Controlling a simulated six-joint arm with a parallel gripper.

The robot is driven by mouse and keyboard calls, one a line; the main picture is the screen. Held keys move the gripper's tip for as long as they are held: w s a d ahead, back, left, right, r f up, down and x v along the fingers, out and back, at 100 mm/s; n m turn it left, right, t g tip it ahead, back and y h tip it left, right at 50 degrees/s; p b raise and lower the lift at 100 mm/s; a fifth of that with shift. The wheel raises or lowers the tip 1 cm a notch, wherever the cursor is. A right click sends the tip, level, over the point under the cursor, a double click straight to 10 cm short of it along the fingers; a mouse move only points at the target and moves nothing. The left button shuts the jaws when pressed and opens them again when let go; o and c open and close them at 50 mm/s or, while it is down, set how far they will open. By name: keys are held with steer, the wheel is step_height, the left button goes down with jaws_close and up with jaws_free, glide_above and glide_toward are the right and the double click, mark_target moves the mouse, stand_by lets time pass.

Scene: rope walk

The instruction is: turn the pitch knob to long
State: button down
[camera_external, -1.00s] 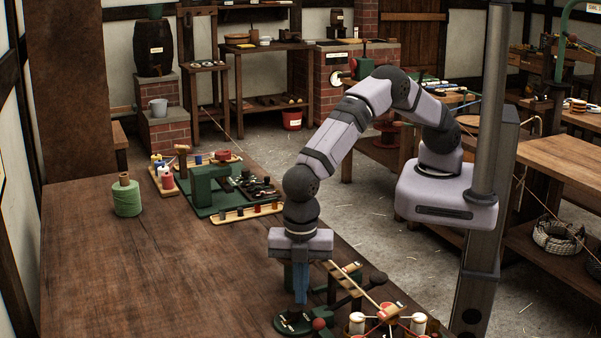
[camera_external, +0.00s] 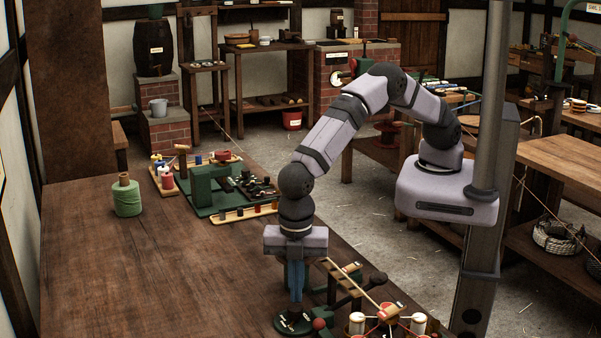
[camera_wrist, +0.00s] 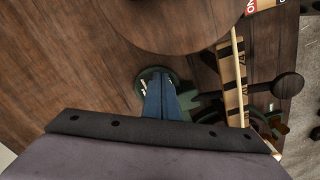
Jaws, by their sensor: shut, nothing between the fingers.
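A round green dial plate (camera_external: 281,326) with a dark knob (camera_external: 292,317) and small pale marks sits on the wooden bench near the bottom of the external view. I take it for the pitch knob; its labels are too small to read. My gripper (camera_external: 294,300) points straight down over it, blue fingers shut and empty. The fingertips are just above or at the knob; I cannot tell if they touch. In the wrist view my gripper (camera_wrist: 157,75) covers most of the green plate (camera_wrist: 147,73), and the knob's pointing direction is hidden.
A machine with a slanted wooden rod (camera_external: 352,284), a black ball handle (camera_external: 378,278), a red ball (camera_external: 319,323) and several white bobbins (camera_external: 357,321) stands close on the right. A green twine spool (camera_external: 127,199) stands far left. The bench (camera_external: 170,270) left of the dial is clear.

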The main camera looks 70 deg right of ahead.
step_height(320, 180, up, 6)
steer(key=p, duration=0.4)
steer(key=shift+p, duration=0.35)
